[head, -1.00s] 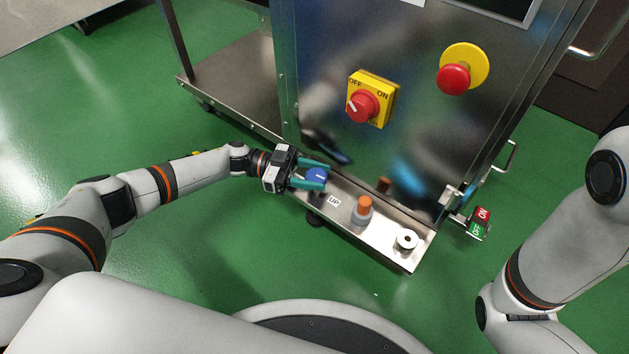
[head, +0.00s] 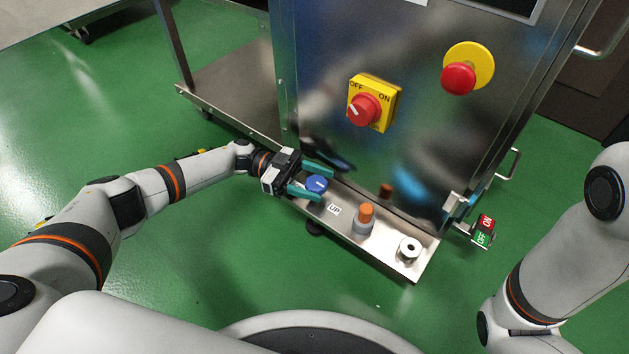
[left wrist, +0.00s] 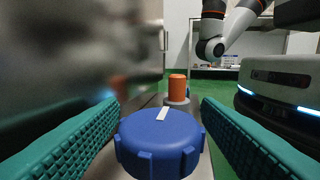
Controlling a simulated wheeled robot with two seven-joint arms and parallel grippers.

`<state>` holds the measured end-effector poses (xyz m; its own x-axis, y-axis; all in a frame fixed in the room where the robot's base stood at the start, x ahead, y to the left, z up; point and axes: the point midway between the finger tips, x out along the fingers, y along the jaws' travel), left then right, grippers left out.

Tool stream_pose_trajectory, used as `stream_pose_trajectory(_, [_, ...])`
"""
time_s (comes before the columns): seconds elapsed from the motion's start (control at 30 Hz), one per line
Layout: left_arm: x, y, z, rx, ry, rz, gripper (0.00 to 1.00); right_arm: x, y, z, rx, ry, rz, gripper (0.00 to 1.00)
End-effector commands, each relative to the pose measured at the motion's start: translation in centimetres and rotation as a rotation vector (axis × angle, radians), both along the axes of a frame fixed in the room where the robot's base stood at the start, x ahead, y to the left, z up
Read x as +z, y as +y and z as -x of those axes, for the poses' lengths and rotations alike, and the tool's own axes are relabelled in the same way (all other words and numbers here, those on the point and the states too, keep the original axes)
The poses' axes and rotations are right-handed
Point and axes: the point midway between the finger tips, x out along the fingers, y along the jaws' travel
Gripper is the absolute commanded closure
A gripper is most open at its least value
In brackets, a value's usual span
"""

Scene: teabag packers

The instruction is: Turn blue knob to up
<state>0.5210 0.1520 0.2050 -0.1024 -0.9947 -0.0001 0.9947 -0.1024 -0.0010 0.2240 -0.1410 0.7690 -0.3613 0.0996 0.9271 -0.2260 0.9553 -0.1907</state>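The blue knob (head: 317,184) sits on the steel shelf at the foot of the machine, with a white mark on its top. It fills the lower middle of the left wrist view (left wrist: 160,145), where the white mark points away and slightly to the right. My left gripper (head: 312,182) is open, with one green finger on each side of the knob. In the left wrist view a gap shows between the knob and each finger. A white "UP" label (head: 334,209) lies on the shelf to the right of the knob. My right gripper is not in view.
A red rotary switch (head: 364,109), a red push button (head: 458,79) and an ON/OFF box (head: 484,230) are on the machine. Green floor is clear in front.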

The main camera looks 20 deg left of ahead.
Motion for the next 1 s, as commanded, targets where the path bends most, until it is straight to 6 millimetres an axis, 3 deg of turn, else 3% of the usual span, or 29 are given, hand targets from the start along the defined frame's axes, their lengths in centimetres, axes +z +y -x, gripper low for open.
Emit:
stream_pose_trajectory(0.3, [0.0,0.1,0.0,0.001,0.000,0.000,0.36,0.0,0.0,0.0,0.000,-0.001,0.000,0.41])
stream_pose_trajectory(0.43, [0.1,1.0,-0.2,0.003,0.000,-0.001,0.36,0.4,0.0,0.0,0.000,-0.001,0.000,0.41])
stream_pose_trajectory(0.7, [0.1,6.2,-0.7,0.006,0.001,-0.002,0.36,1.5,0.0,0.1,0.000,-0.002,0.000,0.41])
stream_pose_trajectory(1.0, [-0.2,10.8,-1.2,0.002,-0.001,-0.001,0.36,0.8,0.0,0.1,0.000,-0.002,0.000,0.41])
